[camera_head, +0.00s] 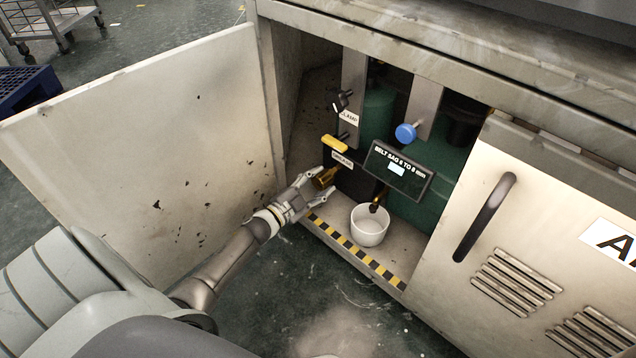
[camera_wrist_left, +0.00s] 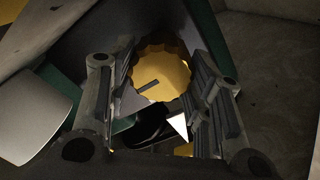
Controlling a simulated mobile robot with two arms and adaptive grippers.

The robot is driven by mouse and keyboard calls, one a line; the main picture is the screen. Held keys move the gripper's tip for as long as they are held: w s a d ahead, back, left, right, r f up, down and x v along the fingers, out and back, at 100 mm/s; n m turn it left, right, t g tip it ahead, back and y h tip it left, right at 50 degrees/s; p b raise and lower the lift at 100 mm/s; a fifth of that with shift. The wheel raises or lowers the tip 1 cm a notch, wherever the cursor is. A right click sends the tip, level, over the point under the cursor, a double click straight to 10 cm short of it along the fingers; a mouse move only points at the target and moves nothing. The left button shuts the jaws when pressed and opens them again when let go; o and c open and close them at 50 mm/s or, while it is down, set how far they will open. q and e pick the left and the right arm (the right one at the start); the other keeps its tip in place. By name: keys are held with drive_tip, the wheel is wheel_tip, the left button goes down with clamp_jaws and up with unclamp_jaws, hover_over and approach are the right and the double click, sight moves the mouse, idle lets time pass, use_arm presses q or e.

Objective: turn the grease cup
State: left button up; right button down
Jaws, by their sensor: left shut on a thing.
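The grease cup (camera_head: 325,178) is a small brass-coloured cup low on the left inside the open cabinet, below a label that seems to read GREASE (camera_head: 342,158). In the left wrist view the cup (camera_wrist_left: 163,76) shows as a round golden cap with a scalloped rim and a dark line on its face. My left gripper (camera_head: 318,183) reaches in from the left and is shut on the cup. In the wrist view its two ribbed fingers (camera_wrist_left: 160,100) stand on either side of the cap. My right gripper is not in view.
The cabinet door (camera_head: 130,125) stands open at left. Inside are a yellow handle (camera_head: 334,143), a black clamp knob (camera_head: 342,101), a blue knob (camera_head: 405,133), a display reading BELT SAG (camera_head: 400,172) and a white cup (camera_head: 369,232). A striped sill (camera_head: 355,250) edges the opening.

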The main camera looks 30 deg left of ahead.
use_arm(q)
drive_tip(key=o, duration=1)
drive_tip(key=s, duration=0.4)
drive_tip(key=s+a, duration=0.1)
drive_tip(key=s, duration=0.3)
drive_tip(key=s+a, duration=0.1)
drive_tip(key=s, duration=0.3)
